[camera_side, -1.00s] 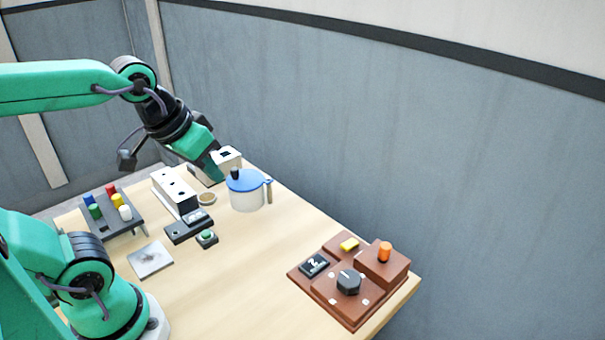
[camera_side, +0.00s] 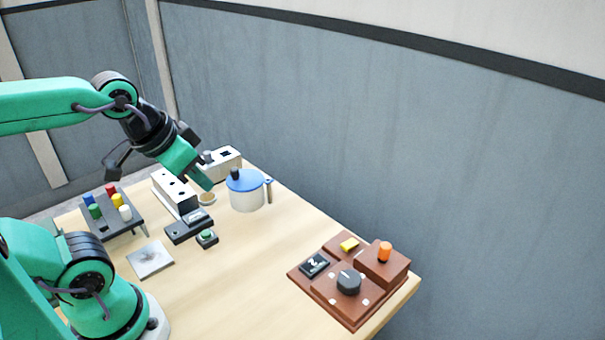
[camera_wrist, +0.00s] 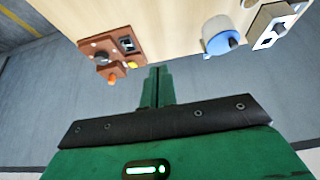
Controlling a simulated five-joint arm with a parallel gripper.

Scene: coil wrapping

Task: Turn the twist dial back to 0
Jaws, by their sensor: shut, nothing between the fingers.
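The twist dial (camera_side: 348,281) is a dark round knob on a brown control box (camera_side: 338,310) at the right front corner of the table. A small dark display (camera_side: 314,264) beside it shows a white character that looks like a 2. The dial also shows in the wrist view (camera_wrist: 101,57), small and far off. My gripper (camera_side: 207,186) is shut and empty. It hangs over the back of the table, left of the blue-lidded pot and far from the dial. In the wrist view its fingers (camera_wrist: 159,72) lie together.
The box also carries a yellow button (camera_side: 349,244) and an orange knob (camera_side: 385,251). A white pot with a blue lid (camera_side: 245,190) stands close to my gripper. White blocks (camera_side: 174,192), a rack of coloured pegs (camera_side: 112,216) and a grey plate (camera_side: 150,259) stand left. The middle front is clear.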

